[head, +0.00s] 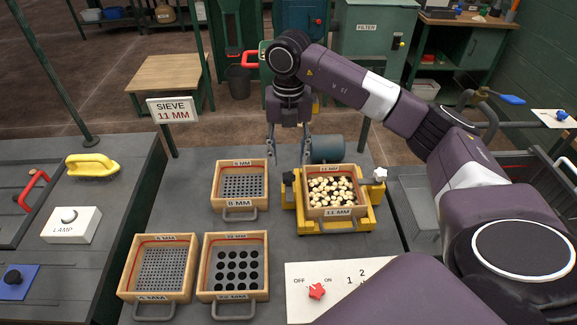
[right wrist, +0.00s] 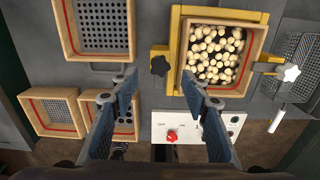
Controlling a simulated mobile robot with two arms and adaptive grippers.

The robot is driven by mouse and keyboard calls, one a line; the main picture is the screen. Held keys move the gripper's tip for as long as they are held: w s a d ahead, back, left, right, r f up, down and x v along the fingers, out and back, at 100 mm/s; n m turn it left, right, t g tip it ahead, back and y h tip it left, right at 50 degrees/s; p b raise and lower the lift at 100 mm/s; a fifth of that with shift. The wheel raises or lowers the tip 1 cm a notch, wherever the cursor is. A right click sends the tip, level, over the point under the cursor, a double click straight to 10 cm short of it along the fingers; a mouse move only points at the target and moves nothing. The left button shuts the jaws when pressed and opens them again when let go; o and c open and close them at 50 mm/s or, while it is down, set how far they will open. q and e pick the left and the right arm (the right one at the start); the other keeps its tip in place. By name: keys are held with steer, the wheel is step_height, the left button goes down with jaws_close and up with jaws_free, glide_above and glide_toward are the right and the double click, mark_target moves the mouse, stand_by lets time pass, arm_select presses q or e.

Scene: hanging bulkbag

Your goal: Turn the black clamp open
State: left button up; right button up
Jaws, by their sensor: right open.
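The black clamp (right wrist: 160,66) is a dark lobed knob on the left side of the yellow frame (right wrist: 186,45). In the head view the clamp (head: 288,177) shows small at the frame's left edge, just below my right gripper. My right gripper (head: 289,158) points down with its fingers apart and empty. In the right wrist view its fingertips (right wrist: 160,77) lie on either side of the clamp, with no clear contact. The frame holds the 11 MM wooden sieve (head: 331,212), full of pale round pieces. My left gripper is out of view.
A white clamp (head: 380,174) sits on the frame's right side. An 8 MM sieve (head: 240,208) stands close on the left, with two more sieves in front. A white panel (head: 300,277) with a red knob lies nearer. A grey-blue cylinder (head: 327,149) is behind.

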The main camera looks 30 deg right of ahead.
mark_target(289, 174)
step_height(289, 174, up, 6)
steer(key=shift+f, duration=0.1)
stand_by(0.5)
